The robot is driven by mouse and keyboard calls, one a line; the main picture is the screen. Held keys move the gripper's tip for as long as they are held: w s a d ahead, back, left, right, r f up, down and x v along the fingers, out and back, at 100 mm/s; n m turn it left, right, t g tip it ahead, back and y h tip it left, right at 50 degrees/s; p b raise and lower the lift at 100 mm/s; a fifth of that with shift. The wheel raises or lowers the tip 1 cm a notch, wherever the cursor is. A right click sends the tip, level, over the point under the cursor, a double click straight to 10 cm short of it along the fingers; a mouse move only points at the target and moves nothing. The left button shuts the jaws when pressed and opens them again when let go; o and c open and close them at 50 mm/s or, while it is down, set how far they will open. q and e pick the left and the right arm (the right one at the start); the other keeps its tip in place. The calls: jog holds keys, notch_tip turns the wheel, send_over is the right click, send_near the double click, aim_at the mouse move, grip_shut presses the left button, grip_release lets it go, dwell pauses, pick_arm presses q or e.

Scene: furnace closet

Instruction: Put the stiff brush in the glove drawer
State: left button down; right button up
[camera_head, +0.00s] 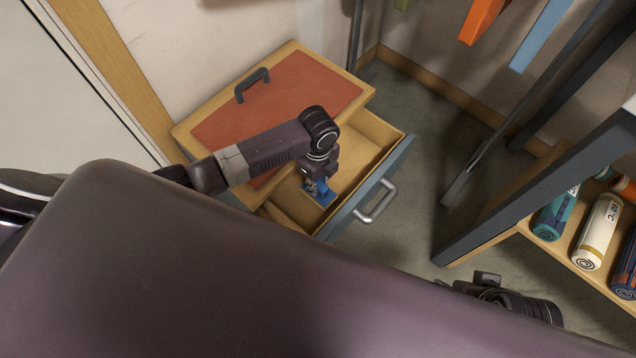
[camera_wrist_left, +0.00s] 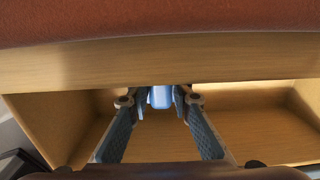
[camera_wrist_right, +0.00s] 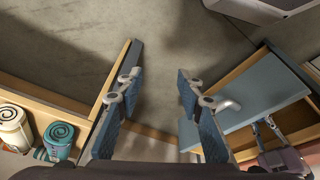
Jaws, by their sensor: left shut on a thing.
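The glove drawer (camera_head: 398,160) is pulled open from a wooden cabinet; it has a blue front, a silver handle (camera_head: 376,202) and a bare wooden inside. My left gripper (camera_head: 318,186) points down into the drawer and is shut on the stiff brush (camera_head: 326,197), of which a small blue part shows. In the left wrist view the brush's blue part (camera_wrist_left: 160,97) sits between the fingertips; the rest is hidden. I cannot tell whether it touches the drawer floor. My right gripper (camera_wrist_right: 157,85) is open and empty over the floor, with the drawer front (camera_wrist_right: 255,105) to its right.
The cabinet's red-brown top (camera_head: 265,110) with a dark handle (camera_head: 252,85) lies behind the drawer. Dark bars lean by the wall.

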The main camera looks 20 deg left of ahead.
pick_arm(q)
jog(key=c, duration=1.7)
grip_release()
jog(key=shift+f, duration=0.15)
jog(key=shift+c, duration=0.2)
